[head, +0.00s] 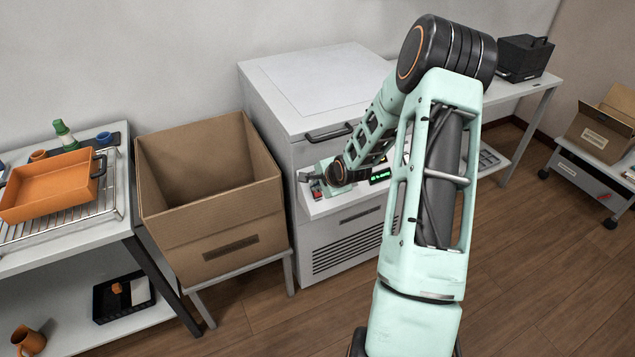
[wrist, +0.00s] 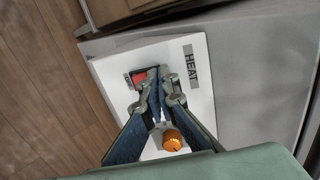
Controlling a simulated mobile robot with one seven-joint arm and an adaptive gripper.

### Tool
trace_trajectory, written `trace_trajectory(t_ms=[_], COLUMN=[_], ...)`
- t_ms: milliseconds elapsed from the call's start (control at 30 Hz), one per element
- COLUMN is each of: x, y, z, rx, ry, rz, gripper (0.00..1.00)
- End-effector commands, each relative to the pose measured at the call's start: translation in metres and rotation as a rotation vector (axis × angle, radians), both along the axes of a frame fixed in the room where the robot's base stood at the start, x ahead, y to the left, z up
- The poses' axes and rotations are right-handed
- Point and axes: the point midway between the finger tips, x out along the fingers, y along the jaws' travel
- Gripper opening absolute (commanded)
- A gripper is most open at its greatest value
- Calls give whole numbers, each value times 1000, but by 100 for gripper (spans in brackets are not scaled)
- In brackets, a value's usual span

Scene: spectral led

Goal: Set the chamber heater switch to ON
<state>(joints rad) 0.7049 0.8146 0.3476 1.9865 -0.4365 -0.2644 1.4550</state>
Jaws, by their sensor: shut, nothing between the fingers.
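The chamber heater switch is a red rocker (wrist: 139,78) in a dark frame on a white panel marked HEAT (wrist: 190,66); it also shows as a small red spot (head: 317,188) in the head view. My gripper (wrist: 153,72) is shut and empty, with its fingertips right beside the rocker, partly over it. I cannot tell whether they touch, nor which way the rocker is set. In the head view my gripper (head: 306,177) is at the left end of the chamber's sloped front panel. An orange knob (wrist: 172,140) sits on the panel below the fingers.
The white chamber (head: 312,80) has a dark handle (head: 328,133) above the panel and a green-lit display (head: 380,176) on it. An open cardboard box (head: 215,225) stands close at left. A table with an orange tray (head: 48,188) is farther left.

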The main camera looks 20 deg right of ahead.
Motion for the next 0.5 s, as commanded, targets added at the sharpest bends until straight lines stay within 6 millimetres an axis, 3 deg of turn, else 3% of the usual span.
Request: trace_trajectory(t_ms=[500], x=[2], y=[1], z=[0], rx=[-1], ry=[-15], rz=[3], gripper=[0])
